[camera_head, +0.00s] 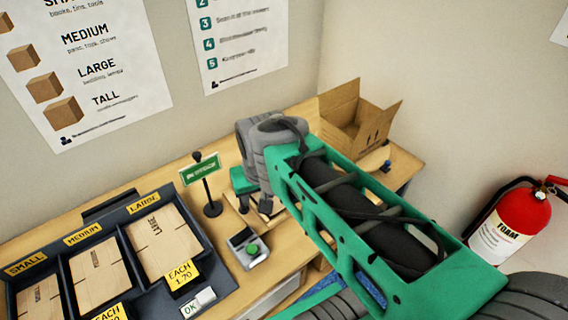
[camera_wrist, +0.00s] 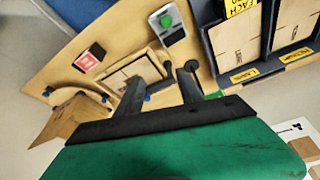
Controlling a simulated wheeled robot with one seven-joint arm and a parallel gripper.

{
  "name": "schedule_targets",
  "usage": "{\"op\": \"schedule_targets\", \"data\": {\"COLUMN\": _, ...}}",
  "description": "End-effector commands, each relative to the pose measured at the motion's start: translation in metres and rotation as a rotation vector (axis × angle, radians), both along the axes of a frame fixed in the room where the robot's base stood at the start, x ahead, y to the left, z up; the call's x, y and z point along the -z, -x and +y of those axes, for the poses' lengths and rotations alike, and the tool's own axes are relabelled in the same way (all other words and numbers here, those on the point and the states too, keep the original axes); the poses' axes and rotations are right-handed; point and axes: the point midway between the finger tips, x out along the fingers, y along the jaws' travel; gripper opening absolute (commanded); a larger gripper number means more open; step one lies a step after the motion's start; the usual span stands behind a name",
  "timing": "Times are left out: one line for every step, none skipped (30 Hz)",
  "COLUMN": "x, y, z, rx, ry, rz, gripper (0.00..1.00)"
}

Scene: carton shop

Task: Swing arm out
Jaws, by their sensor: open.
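My gripper (camera_wrist: 161,84) is open, its two dark fingers apart with nothing seen between them but the bench below. In the head view my gripper (camera_head: 256,198) hangs over the wooden bench (camera_head: 292,247), partly hidden by my green and grey arm. My arm reaches from the lower right across to the bench. In the wrist view a light wooden tray with a brown carton piece (camera_wrist: 132,76) shows under and beyond the fingers. I cannot tell the height of the fingers above it.
An open carton (camera_head: 352,122) stands at the back right. A green sign (camera_head: 200,170), a green-button device (camera_head: 248,249) and a dark rack (camera_head: 75,249) of flat cartons stand left of my gripper. A red extinguisher (camera_head: 512,225) is at the right wall.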

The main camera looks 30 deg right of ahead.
Motion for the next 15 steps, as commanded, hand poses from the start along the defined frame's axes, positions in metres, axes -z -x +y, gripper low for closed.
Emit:
{"op": "schedule_targets", "data": {"x": 0.008, "y": -0.028, "z": -0.010, "rx": 0.067, "ry": 0.000, "rz": 0.008, "gripper": 0.44}}
{"op": "schedule_targets", "data": {"x": 0.012, "y": -0.047, "z": -0.017, "rx": 0.117, "ry": 0.000, "rz": 0.004, "gripper": 0.44}}
{"op": "schedule_targets", "data": {"x": 0.019, "y": -0.072, "z": -0.027, "rx": 0.183, "ry": 0.001, "rz": -0.001, "gripper": 0.44}}
{"op": "schedule_targets", "data": {"x": 0.026, "y": -0.089, "z": -0.036, "rx": 0.233, "ry": 0.003, "rz": -0.005, "gripper": 0.44}}
{"op": "schedule_targets", "data": {"x": 0.032, "y": -0.106, "z": -0.044, "rx": 0.281, "ry": 0.004, "rz": -0.012, "gripper": 0.44}}
{"op": "schedule_targets", "data": {"x": 0.042, "y": -0.125, "z": -0.055, "rx": 0.338, "ry": 0.007, "rz": -0.019, "gripper": 0.44}}
{"op": "schedule_targets", "data": {"x": 0.049, "y": -0.138, "z": -0.063, "rx": 0.377, "ry": 0.009, "rz": -0.025, "gripper": 0.44}}
{"op": "schedule_targets", "data": {"x": 0.055, "y": -0.148, "z": -0.069, "rx": 0.408, "ry": 0.011, "rz": -0.031, "gripper": 0.44}}
{"op": "schedule_targets", "data": {"x": 0.061, "y": -0.159, "z": -0.076, "rx": 0.443, "ry": 0.013, "rz": -0.038, "gripper": 0.44}}
{"op": "schedule_targets", "data": {"x": 0.065, "y": -0.165, "z": -0.080, "rx": 0.462, "ry": 0.014, "rz": -0.043, "gripper": 0.44}}
{"op": "schedule_targets", "data": {"x": 0.068, "y": -0.169, "z": -0.083, "rx": 0.476, "ry": 0.014, "rz": -0.047, "gripper": 0.44}}
{"op": "schedule_targets", "data": {"x": 0.072, "y": -0.173, "z": -0.086, "rx": 0.487, "ry": 0.016, "rz": -0.049, "gripper": 0.44}}
{"op": "schedule_targets", "data": {"x": 0.075, "y": -0.174, "z": -0.088, "rx": 0.492, "ry": 0.017, "rz": -0.049, "gripper": 0.44}}
{"op": "schedule_targets", "data": {"x": 0.077, "y": -0.176, "z": -0.089, "rx": 0.493, "ry": 0.016, "rz": -0.050, "gripper": 0.44}}
{"op": "schedule_targets", "data": {"x": 0.082, "y": -0.178, "z": -0.090, "rx": 0.493, "ry": 0.016, "rz": -0.050, "gripper": 0.44}}
